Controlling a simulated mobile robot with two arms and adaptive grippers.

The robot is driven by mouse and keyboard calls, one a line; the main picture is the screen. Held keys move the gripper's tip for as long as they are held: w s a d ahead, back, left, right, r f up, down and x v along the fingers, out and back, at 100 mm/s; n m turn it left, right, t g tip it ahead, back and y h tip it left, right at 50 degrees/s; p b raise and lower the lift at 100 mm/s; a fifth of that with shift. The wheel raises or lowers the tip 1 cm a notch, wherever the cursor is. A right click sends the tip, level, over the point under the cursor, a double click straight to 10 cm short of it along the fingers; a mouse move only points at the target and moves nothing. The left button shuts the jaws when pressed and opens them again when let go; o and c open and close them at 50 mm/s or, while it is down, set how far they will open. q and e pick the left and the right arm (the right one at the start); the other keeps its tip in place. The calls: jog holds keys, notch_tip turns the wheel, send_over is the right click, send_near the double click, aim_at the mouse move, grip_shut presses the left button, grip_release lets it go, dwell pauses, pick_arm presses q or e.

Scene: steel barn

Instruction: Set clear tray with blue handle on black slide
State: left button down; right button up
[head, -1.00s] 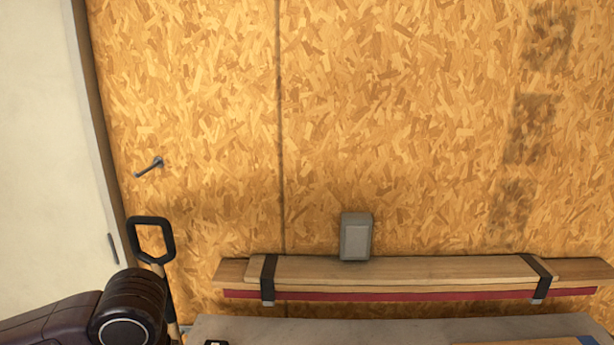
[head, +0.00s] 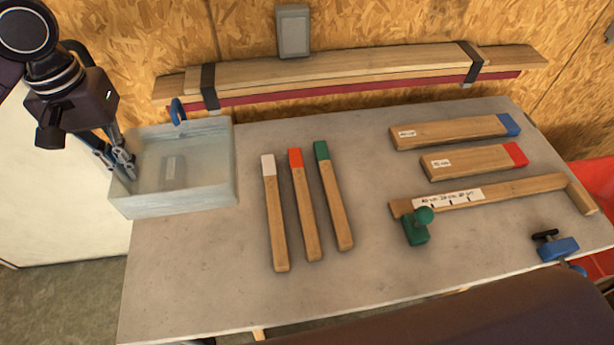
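The clear tray (head: 215,190) is a see-through, open-topped bin at the left back of the table, over its left edge. A blue handle (head: 178,112) shows at its back side. A small grey patch shows inside or through it; I cannot tell which. My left gripper (head: 122,170) points down at the tray's left side, its fingertips at the left wall. I cannot tell whether the fingers pinch that wall, or whether the tray rests fully on the table. I cannot make out a black slide. My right gripper is not in view.
The grey table (head: 200,290) holds several wooden sticks and boards with coloured ends, a green-knobbed clamp (head: 416,228) and a blue clamp (head: 556,247). Black-strapped boards (head: 330,72) lie along the back wall below a grey box (head: 293,32). The table's front left is clear.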

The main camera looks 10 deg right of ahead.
pick_arm(q)
notch_tip(320, 180, down, 20)
jog(key=shift+p, duration=0.75)
jog(key=c, duration=2.6)
grip_release()
jog(key=shift+f, duration=0.15)
jog(key=o, duration=0.4)
jog(key=shift+o, duration=0.2)
